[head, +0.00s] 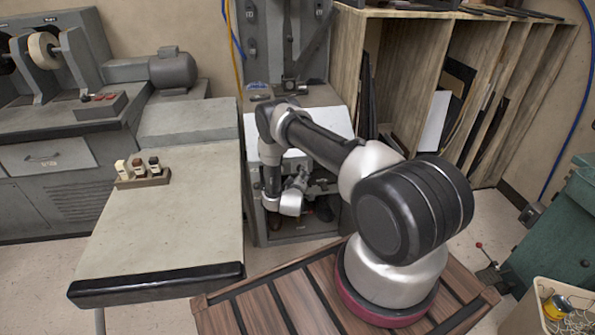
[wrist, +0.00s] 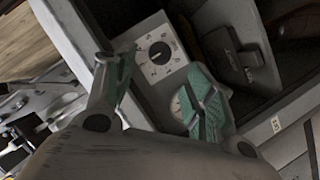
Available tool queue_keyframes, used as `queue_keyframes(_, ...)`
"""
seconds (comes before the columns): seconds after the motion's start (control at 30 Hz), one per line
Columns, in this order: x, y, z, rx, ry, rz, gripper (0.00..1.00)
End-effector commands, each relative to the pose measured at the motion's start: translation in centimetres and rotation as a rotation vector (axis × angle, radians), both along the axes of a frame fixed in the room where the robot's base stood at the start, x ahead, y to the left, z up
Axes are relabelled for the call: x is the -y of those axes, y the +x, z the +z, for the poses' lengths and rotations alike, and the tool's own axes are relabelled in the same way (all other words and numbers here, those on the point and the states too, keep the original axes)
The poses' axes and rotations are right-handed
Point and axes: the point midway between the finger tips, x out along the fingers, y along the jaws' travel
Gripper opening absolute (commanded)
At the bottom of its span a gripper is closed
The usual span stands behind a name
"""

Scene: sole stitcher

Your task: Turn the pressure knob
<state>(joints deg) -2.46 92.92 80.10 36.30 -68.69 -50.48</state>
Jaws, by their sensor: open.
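The pressure knob (wrist: 159,53) is a round black knob with a white pointer mark, set in a dial on a pale grey control box (wrist: 150,78) in the wrist view. My gripper (wrist: 160,88) is open and empty, with green-padded fingers. The knob shows beyond the fingertips, roughly between them and a little higher in the picture; no contact shows. In the head view my gripper is low at the front of the grey machine (head: 262,105), and I cannot make out the knob.
A grey worktable (head: 185,225) with small bottles in a wooden holder (head: 144,180) stands to the left. A wooden rack (head: 405,75) stands behind my arm at the right.

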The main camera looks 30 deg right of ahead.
Motion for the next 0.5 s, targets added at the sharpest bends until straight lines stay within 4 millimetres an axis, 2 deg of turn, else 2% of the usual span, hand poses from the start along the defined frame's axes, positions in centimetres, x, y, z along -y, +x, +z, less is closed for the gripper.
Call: queue_keyframes(0.5, 3.6, 5.7, -1.9, -0.01, -0.015, 0.006, 0.54)
